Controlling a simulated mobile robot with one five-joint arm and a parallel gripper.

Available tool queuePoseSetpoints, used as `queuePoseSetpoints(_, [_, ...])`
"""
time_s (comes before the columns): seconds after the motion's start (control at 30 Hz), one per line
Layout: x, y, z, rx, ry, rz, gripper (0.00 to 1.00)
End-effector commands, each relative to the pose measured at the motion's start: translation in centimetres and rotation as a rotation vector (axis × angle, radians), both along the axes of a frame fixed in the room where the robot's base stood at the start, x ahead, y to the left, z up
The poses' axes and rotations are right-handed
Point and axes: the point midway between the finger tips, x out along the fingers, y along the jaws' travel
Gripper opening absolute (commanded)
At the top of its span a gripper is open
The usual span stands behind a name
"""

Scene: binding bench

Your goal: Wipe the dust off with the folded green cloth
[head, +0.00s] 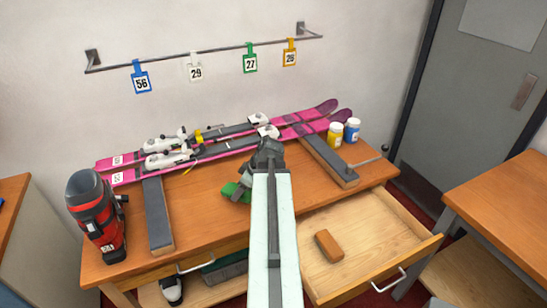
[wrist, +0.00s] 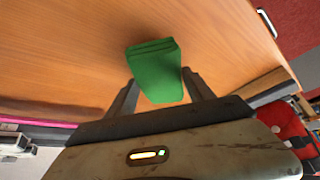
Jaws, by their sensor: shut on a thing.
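The folded green cloth (wrist: 155,70) is between the two fingers of my gripper (wrist: 160,90) in the wrist view, and the gripper is shut on it. In the head view the cloth (head: 230,190) shows at the left of my gripper (head: 243,184), over the middle of the wooden bench (head: 205,205). My arm covers part of the bench there. I cannot tell whether the cloth touches the bench top. I cannot make out any dust on the bench in either view.
Pink skis (head: 220,146) lie along the back on two dark supports, the left one (head: 157,215) and the right one (head: 328,160). A red boot (head: 100,215) stands at the left end. Two jars (head: 343,132) stand at the right. A drawer (head: 395,255) is open, holding a brown block (head: 328,245).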

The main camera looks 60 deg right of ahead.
Motion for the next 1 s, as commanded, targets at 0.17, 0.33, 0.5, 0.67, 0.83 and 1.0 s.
queuePoseSetpoints(0.17, [0.2, 0.2, 2.3, 0.002, -0.013, 0.004, 0.29])
queuePoseSetpoints(0.33, [0.5, 0.5, 3.8, 0.003, -0.012, 0.009, 0.29])
queuePoseSetpoints(0.5, [0.6, 0.7, 4.7, 0.002, -0.012, 0.013, 0.29])
queuePoseSetpoints(0.67, [0.7, 0.8, 4.9, 0.002, -0.012, 0.015, 0.29])
queuePoseSetpoints(0.83, [0.7, 0.8, 4.9, 0.002, -0.012, 0.016, 0.29])
queuePoseSetpoints(1.0, [0.7, 0.8, 4.9, 0.002, -0.012, 0.016, 0.29])
